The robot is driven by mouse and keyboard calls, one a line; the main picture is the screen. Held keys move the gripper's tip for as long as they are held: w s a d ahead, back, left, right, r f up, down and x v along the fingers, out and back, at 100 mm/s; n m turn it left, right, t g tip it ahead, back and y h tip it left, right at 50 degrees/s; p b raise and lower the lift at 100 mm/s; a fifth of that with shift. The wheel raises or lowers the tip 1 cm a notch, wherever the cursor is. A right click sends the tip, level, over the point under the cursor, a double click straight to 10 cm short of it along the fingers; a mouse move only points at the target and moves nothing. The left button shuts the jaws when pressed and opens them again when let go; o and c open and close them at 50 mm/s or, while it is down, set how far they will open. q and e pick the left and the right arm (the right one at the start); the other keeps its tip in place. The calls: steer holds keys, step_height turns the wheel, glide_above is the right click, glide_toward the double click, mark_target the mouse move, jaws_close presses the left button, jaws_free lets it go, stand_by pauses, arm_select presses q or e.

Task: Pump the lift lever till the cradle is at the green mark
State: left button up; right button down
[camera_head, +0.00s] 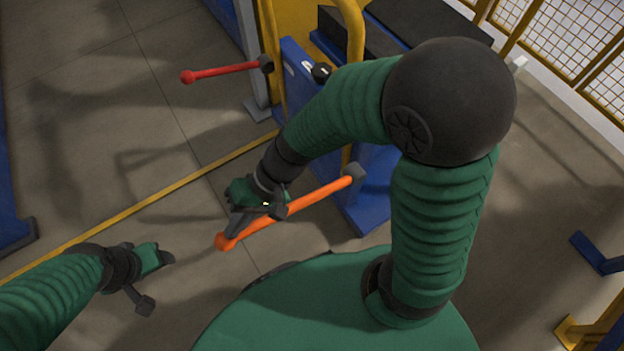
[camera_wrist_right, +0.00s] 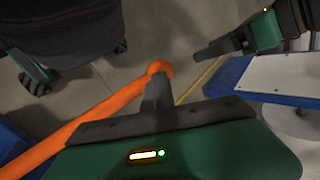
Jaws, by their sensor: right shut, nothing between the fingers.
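The orange lever (camera_head: 310,199) slopes from a grey pivot on the blue machine down-left to a round knob. It also shows in the wrist view (camera_wrist_right: 85,117), its knob just beyond my finger. My right gripper (camera_head: 240,225) is shut and empty, over the lever near its knob end; I cannot tell whether it touches. In the wrist view my right gripper (camera_wrist_right: 157,92) overlaps the lever's outer part. My left gripper (camera_head: 157,281) is open and empty above the floor at lower left. I cannot make out the cradle or the green mark; my right arm covers part of the machine.
A red lever (camera_head: 225,71) sticks out left from the machine, beyond the orange one. The blue machine (camera_head: 365,205) has a yellow frame (camera_head: 290,20). Dark slabs (camera_head: 430,20) lie behind it. A yellow floor line (camera_head: 150,200) crosses the open floor at left.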

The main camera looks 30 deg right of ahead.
steer(key=d+r+p, duration=0.4)
steer(key=r+p, duration=0.3)
steer(key=r, duration=0.1)
steer(key=d+r+p, duration=0.4)
steer(key=r+p, duration=0.3)
steer(key=r, duration=0.1)
steer(key=shift+w+d+r, duration=0.15)
steer(key=shift+r, duration=0.1)
